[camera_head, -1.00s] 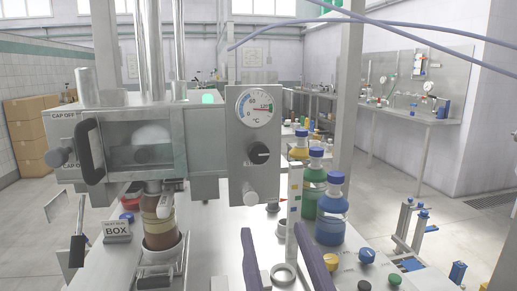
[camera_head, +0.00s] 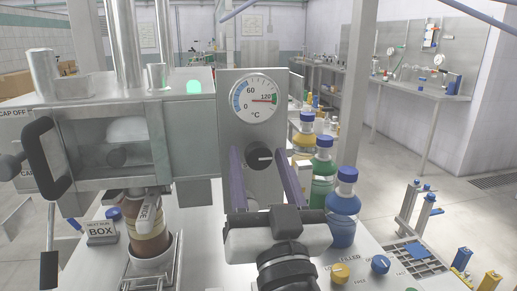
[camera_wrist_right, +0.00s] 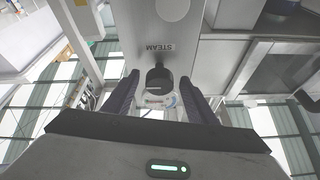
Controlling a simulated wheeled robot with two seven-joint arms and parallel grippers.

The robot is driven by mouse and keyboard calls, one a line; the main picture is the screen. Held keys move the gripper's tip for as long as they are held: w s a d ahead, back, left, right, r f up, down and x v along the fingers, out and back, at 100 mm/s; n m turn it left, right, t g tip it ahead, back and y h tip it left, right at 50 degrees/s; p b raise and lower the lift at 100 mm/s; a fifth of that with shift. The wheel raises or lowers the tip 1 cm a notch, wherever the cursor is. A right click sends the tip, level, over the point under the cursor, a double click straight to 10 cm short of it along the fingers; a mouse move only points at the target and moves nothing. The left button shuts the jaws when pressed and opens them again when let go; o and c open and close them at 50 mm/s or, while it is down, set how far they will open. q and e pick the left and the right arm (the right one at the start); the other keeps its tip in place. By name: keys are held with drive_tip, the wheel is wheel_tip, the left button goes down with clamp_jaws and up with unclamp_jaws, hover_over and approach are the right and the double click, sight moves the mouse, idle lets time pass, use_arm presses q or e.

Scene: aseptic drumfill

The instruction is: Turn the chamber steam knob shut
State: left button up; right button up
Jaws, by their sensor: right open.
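The chamber steam knob (camera_head: 258,156) is a small black knob with a pale pointer mark. It sits on the grey metal panel below the round temperature dial (camera_head: 254,99). My right gripper (camera_head: 257,161) is open, with one purple-grey finger to each side of the knob. In the right wrist view, the knob (camera_wrist_right: 159,82) appears between the two finger ends, below the STEAM lettering (camera_wrist_right: 160,48). I see gaps between fingers and knob there, and cannot tell any contact. The dial needle points near 120. My left gripper is not in view.
The chamber (camera_head: 110,145) with its window and black handle is left of the panel. A brown bottle (camera_head: 148,235) stands below it. Yellow, green and blue bottles (camera_head: 342,215) stand close right of my right gripper. Filler knobs (camera_head: 380,264) are at the front right.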

drive_tip(key=shift+w+a+r, duration=0.1)
drive_tip(key=shift+w+r, duration=0.15)
drive_tip(key=shift+w, duration=0.45)
drive_tip(key=c, duration=1.1)
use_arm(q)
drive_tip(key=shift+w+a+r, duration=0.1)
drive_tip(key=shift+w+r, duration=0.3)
use_arm(e)
drive_tip(key=shift+o, duration=0.2)
